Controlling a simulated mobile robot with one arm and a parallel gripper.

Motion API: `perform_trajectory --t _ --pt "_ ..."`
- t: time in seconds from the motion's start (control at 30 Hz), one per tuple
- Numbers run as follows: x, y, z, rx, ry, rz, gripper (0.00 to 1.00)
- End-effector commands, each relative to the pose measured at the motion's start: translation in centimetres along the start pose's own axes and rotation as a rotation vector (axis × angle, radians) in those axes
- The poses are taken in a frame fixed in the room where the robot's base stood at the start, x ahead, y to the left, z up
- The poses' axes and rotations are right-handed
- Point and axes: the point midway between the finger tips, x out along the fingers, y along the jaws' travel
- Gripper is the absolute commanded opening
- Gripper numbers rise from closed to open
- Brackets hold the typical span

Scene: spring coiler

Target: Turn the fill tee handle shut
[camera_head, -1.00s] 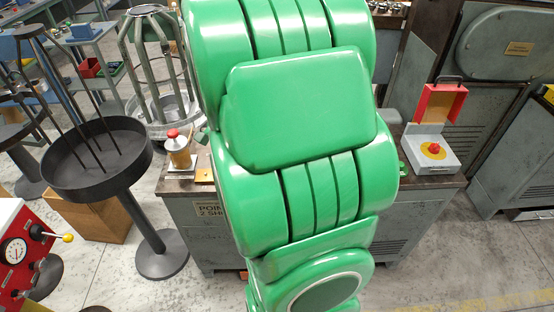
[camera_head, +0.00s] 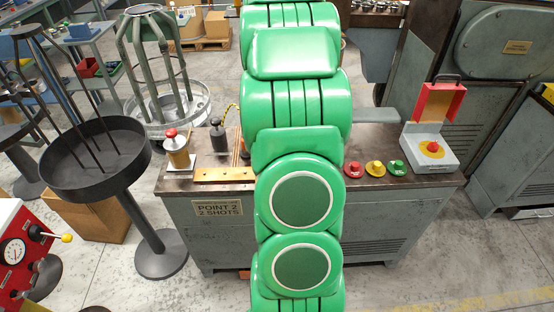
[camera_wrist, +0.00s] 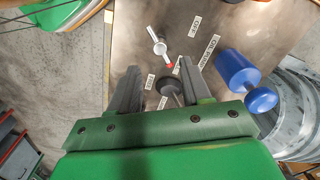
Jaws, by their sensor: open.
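In the wrist view, my gripper (camera_wrist: 157,78) is open and empty above a grey-brown bench top. A small pale fitting with a red-tipped lever (camera_wrist: 160,47) lies just beyond the fingertips, apart from them. It looks like the fill tee and its handle, but I cannot be sure. A dark round piece with a stem (camera_wrist: 170,88) shows between the fingers, partly hidden by the right one. In the head view my green arm hides the gripper and the middle of the bench.
On the bench (camera_head: 300,185) are a red-capped brass piece (camera_head: 178,150), red, yellow and green buttons (camera_head: 374,168), and a box with a red button (camera_head: 432,150). A black round tray stand (camera_head: 95,165) is left.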

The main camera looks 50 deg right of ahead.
Motion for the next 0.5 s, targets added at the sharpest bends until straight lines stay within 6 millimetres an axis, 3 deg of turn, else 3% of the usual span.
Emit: perform_trajectory --t 0.5 --pt "6.2 0.0 0.1 -0.001 -0.001 0.001 0.48"
